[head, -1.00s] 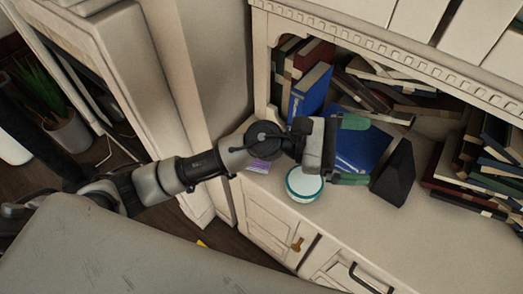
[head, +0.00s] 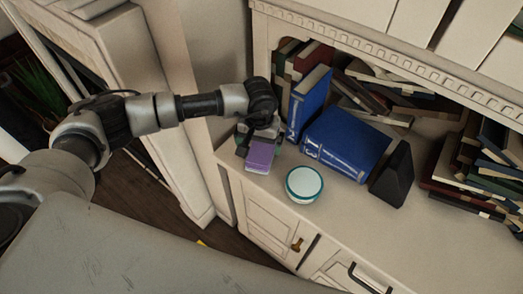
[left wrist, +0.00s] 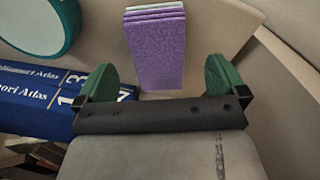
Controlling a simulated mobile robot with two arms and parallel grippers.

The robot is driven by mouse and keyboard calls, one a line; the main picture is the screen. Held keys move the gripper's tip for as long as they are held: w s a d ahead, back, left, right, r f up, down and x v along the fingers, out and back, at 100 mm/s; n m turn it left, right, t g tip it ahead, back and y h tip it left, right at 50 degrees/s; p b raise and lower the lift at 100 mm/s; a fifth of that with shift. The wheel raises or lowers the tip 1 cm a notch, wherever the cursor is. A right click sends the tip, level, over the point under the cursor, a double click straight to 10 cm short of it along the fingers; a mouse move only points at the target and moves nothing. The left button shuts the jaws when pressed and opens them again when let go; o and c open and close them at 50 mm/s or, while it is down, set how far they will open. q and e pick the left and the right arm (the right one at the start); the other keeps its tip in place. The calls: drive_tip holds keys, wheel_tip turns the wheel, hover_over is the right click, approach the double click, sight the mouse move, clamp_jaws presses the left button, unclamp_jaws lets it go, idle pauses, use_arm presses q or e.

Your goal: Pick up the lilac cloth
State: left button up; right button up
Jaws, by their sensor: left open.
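The lilac cloth (head: 262,156) is a folded stack on the left end of the cabinet's counter. In the left wrist view the cloth (left wrist: 157,50) lies ahead of the fingertips, between their lines, with its folded layers at the far end. My right gripper is not in view.
A round white tub with a teal rim (head: 304,184) stands right of the cloth. Blue books (head: 347,144) and a black wedge-shaped object (head: 393,175) are further right. The cabinet's side panel (head: 205,110) rises close on the left. The front right counter is clear.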

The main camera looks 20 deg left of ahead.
sight(260, 153)
use_arm(q)
drive_tip(key=shift+d+f+p, duration=0.15)
drive_tip(key=shift+f+p, duration=0.8)
drive_tip(key=shift+f, duration=2.1)
drive_tip(key=c, duration=1)
drive_tip(key=shift+o, duration=0.2)
drive_tip(key=shift+r, duration=0.1)
